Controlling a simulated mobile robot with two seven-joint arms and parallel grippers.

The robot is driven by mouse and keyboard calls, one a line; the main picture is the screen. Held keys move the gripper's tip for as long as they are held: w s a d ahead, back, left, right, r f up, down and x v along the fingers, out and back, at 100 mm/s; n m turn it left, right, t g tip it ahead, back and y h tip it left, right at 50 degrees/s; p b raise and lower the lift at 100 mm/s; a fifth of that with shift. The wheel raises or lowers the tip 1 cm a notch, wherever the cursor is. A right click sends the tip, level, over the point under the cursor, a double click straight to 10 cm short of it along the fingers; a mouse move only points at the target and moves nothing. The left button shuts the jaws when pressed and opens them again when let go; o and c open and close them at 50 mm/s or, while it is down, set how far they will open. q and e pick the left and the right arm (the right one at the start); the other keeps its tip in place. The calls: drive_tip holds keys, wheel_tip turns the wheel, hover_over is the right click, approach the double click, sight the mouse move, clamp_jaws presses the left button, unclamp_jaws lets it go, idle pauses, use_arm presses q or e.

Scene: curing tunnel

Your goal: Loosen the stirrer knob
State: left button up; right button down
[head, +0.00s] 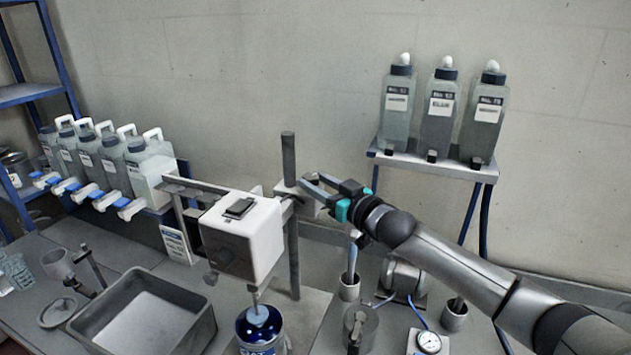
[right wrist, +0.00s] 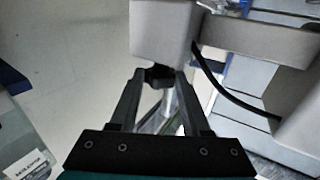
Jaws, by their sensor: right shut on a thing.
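The stirrer (head: 242,235) is a white box-shaped head clamped beside an upright grey rod (head: 291,250). Its shaft goes down into a blue vessel (head: 262,335). My right gripper (head: 312,187) reaches in from the right to the clamp block on the rod. In the right wrist view, a small black stirrer knob (right wrist: 158,77) sits against a pale grey block (right wrist: 162,35). The fingertips of my right gripper (right wrist: 161,80) are shut on it from both sides. In the head view the knob is hidden by the fingers. My left gripper is not in view.
A grey tray (head: 150,312) stands at the front left of the bench. Several jugs with taps (head: 110,160) line the left rack. Three bottles stand on a raised shelf (head: 432,165) at right. A gauge (head: 429,342) and small cups sit below my right arm.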

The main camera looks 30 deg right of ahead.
drive_tip(key=shift+w+d+r+n+g+y, duration=0.15)
drive_tip(key=shift+n+g+y, duration=0.15)
drive_tip(key=shift+n+y, duration=0.4)
drive_tip(key=shift+d+f+n+g+y, duration=0.1)
drive_tip(key=shift+n+g+y, duration=0.25)
drive_tip(key=shift+y, duration=0.55)
drive_tip(key=shift+w+d+r+n+g+y, duration=0.15)
drive_tip(key=shift+n+g+y, duration=0.1)
drive_tip(key=shift+n+y, duration=0.45)
drive_tip(key=shift+f+n+g+y, duration=0.1)
drive_tip(key=shift+n+g+y, duration=0.3)
drive_tip(key=shift+y, duration=0.3)
drive_tip(key=shift+n+g+y+b, duration=0.65)
drive_tip(key=shift+n+g+y, duration=0.25)
drive_tip(key=shift+y, duration=0.2)
drive_tip(key=shift+c, duration=1.8)
unclamp_jaws()
drive_tip(key=shift+s+d+f, duration=0.1)
drive_tip(key=shift+d, duration=0.05)
drive_tip(key=b+v, duration=0.3)
drive_tip(key=v, duration=1.2)
